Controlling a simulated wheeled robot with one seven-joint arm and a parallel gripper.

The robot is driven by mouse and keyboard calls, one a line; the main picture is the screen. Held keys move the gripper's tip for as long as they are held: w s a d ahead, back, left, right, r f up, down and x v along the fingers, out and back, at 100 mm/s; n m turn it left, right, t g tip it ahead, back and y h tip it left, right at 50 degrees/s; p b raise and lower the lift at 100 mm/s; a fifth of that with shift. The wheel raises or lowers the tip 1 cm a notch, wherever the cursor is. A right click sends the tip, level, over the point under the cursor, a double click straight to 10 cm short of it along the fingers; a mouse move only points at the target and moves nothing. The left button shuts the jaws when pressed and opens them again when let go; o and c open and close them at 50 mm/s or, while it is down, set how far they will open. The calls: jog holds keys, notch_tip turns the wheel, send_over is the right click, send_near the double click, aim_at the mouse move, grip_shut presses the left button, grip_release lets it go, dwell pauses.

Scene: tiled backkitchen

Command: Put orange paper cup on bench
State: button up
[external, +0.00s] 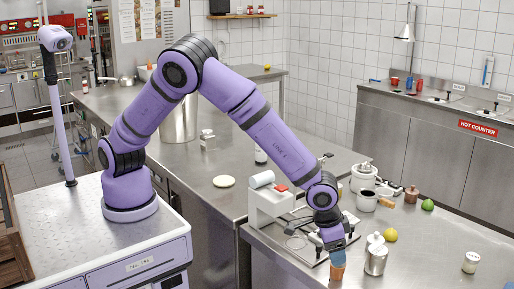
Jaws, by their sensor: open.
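The orange paper cup (337,271) stands near the front edge of the steel bench (405,262) at the lower right of the external view. My gripper (334,246) points down right over the cup. Its bluish fingers are at the cup's upper part and hide its rim. I cannot tell whether they touch the cup. My gripper is open.
A metal canister (376,257) stands close to the right of the cup. A white slicer-like machine (270,203) is to the left. A lemon (390,235), a green fruit (428,205) and a small jar (470,262) lie further right, with bare steel between them.

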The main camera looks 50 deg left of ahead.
jog(key=v, duration=0.6)
jog(key=w+a+r+n, duration=0.1)
jog(key=w+a+r, duration=0.4)
jog(key=a+r, duration=0.3)
jog(key=w+a+r+n, duration=0.1)
jog(key=w+a+r, duration=0.35)
jog(key=a, duration=0.45)
jog(key=a+r+n+h, duration=0.1)
jog(key=a+r, duration=0.3)
jog(key=a, duration=0.4)
jog(key=a+r+n, duration=0.1)
jog(key=a+r, duration=0.4)
jog(key=a, duration=0.4)
jog(key=s+a+r+n+t, duration=0.1)
jog(key=s+a+r, duration=0.15)
jog(key=a, duration=0.45)
jog(key=s+a+r, duration=0.2)
jog(key=s+a, duration=0.2)
jog(key=a, duration=0.3)
jog(key=s+a+n+t+y, duration=0.1)
jog(key=s+a+n+y, duration=0.1)
jog(key=s+a, duration=0.9)
jog(key=shift+s+t+y, duration=0.3)
jog(key=shift+s+y, duration=0.1)
jog(key=shift+s, duration=0.45)
